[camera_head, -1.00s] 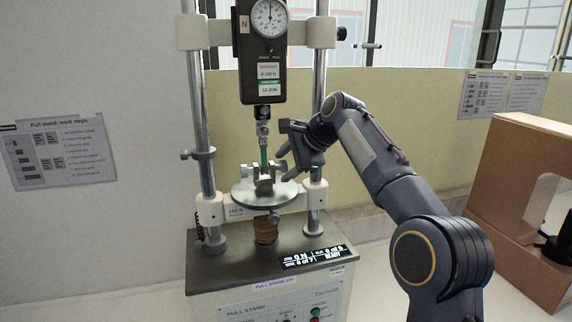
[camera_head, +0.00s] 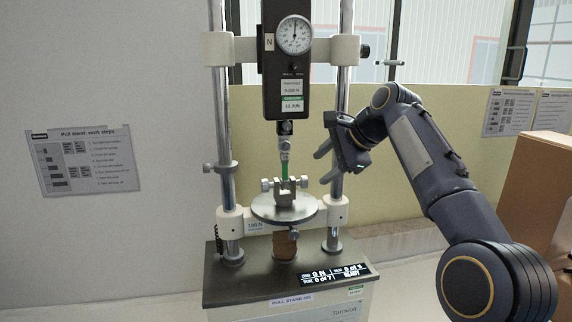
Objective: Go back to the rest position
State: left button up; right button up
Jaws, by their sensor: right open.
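My right gripper (camera_head: 325,164) is open and empty. It is to the right of the pull stand's hook and vise, in front of the right post, with its fingers pointing left. The pull stand (camera_head: 222,276) has a force gauge (camera_head: 285,85) with a round dial at the top. A green specimen (camera_head: 284,171) stands upright between the gauge's hook (camera_head: 284,146) and the small vise (camera_head: 284,193) on the round plate (camera_head: 284,213). My gripper is apart from the specimen. My left gripper is not in view.
A cardboard-coloured box (camera_head: 538,190) stands at the right edge. A work-steps sheet (camera_head: 87,160) hangs on the left wall, and more sheets (camera_head: 512,112) hang at the right. The display (camera_head: 335,273) on the stand's base is lit. The floor area left of the stand looks clear.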

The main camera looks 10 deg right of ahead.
jog(key=s+d+f+n+b, duration=0.1)
jog(key=s+d+f+n, duration=0.15)
jog(key=s+f, duration=0.4)
jog(key=s+d+f+n+b, duration=0.1)
jog(key=s+f+n, duration=0.25)
jog(key=s, duration=0.65)
jog(key=s+a+f+n+g+b, duration=0.1)
jog(key=s+a+f+n, duration=0.2)
jog(key=s+f, duration=0.8)
jog(key=s+a+f+n+h+b, duration=0.1)
jog(key=s+a+f+n, duration=0.2)
jog(key=s+f, duration=0.7)
jog(key=n, duration=0.2)
jog(key=shift+s+a+f+n+g, duration=0.2)
jog(key=shift+s+f+n+g, duration=0.2)
